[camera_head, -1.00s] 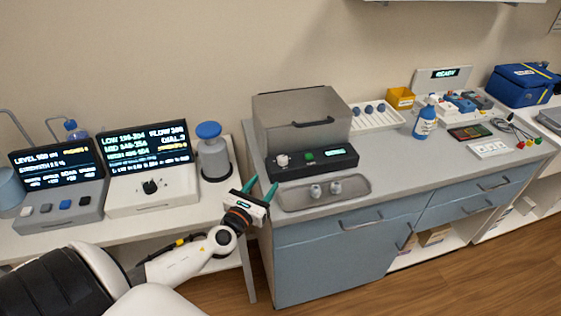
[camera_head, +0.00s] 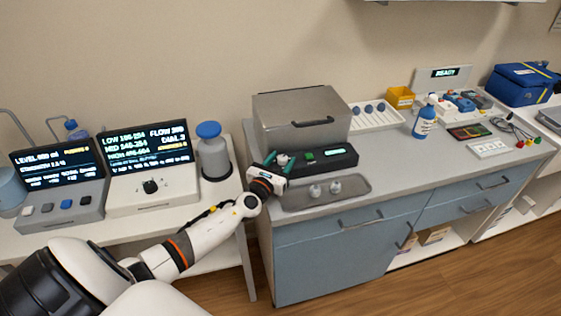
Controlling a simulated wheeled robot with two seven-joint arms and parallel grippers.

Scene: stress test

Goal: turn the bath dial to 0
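The bath is a grey metal box with a lid (camera_head: 300,112) and a black front panel (camera_head: 335,160) on the counter. Its pale dial (camera_head: 282,159) is at the panel's left end, beside a green button (camera_head: 309,156) and a small lit display. The dial's pointer is too small to read. My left gripper (camera_head: 281,160) reaches in from the lower left, with its teal fingers apart, one on each side of the dial. I cannot tell whether they touch it. The gripper partly hides the panel's left end. My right gripper is not in view.
A metal tray (camera_head: 355,187) with two small pale items lies in front of the bath. To the left stand a console with a black knob (camera_head: 150,187) and a blue-capped bottle (camera_head: 212,155). A blue-labelled bottle (camera_head: 425,122) and a white rack (camera_head: 371,121) stand to the right.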

